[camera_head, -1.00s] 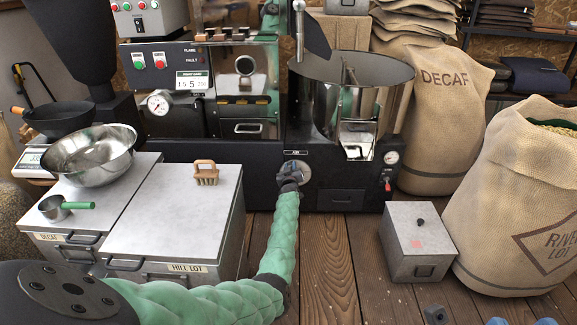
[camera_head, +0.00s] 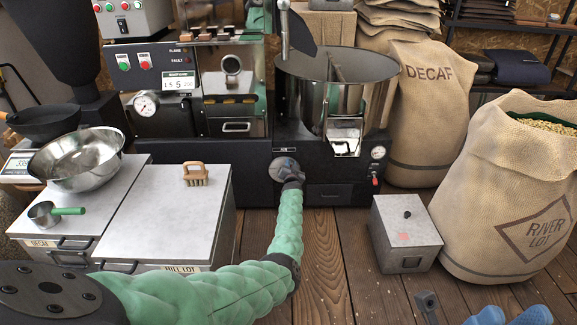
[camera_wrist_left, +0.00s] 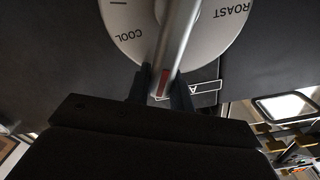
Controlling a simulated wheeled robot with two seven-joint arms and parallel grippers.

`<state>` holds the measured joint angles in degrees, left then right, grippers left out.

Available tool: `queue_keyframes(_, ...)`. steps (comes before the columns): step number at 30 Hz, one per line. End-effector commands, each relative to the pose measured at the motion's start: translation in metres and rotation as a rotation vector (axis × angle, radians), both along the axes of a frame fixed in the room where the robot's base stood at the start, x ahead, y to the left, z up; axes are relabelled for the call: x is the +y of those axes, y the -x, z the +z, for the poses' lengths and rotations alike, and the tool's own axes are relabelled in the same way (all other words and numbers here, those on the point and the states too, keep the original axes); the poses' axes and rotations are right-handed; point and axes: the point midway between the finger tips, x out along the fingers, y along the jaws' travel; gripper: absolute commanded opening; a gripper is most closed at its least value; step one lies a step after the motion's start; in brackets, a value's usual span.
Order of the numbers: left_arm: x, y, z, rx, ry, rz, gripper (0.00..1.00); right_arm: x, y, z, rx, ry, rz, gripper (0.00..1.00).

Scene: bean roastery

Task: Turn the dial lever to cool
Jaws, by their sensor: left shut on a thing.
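The round dial (camera_head: 277,167) sits low on the black front of the roaster. It also fills the top of the left wrist view (camera_wrist_left: 212,40), with the words COOL and ROAST on its pale face. The metal lever (camera_wrist_left: 178,35) crosses the face, and its red-marked end lies between the two words. My left gripper (camera_wrist_left: 160,92) has its dark fingers on either side of the lever's end, shut on it. In the head view my left gripper (camera_head: 289,180) covers the dial's lower right part. My right gripper is not in view.
A grey lidded box (camera_head: 405,235) stands on the floor to the right. Two metal bins (camera_head: 175,215) stand to the left, with a brush (camera_head: 195,174) on one. A River Lot sack (camera_head: 510,190) is at the right. The floor before the dial is clear apart from my arm.

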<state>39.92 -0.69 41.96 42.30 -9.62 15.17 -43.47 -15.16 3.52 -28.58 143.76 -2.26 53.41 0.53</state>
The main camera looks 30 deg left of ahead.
Motion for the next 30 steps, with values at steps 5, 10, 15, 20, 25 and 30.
queue_keyframes(5, -0.0032, -0.0018, -0.0022, 0.026, -0.042, -0.001, 0.0, 0.0007, -0.0002, -0.0008, -0.005, 0.002, 0.006, 0.36)
queue_keyframes(10, -0.0039, -0.0021, -0.0028, 0.037, -0.057, 0.0, 0.0, 0.0009, -0.0006, 0.0019, -0.012, -0.003, 0.006, 0.36)
queue_keyframes(15, -0.0041, -0.0023, -0.0028, 0.039, -0.061, 0.0, 0.0, 0.0009, -0.0008, 0.0037, -0.015, -0.009, 0.004, 0.36)
queue_keyframes(20, -0.0043, -0.0023, -0.0029, 0.038, -0.06, 0.0, 0.0, 0.0009, -0.0009, 0.0035, -0.011, -0.014, 0.004, 0.36)
queue_keyframes(25, -0.0042, -0.0023, -0.0029, 0.038, -0.06, 0.0, 0.44, 0.0009, -0.0004, 0.0013, -0.001, -0.015, 0.003, 0.36)
queue_keyframes(30, -0.0039, -0.0022, -0.0027, 0.037, -0.059, -0.001, 0.44, 0.001, 0.0002, -0.0014, 0.005, -0.01, 0.004, 0.36)
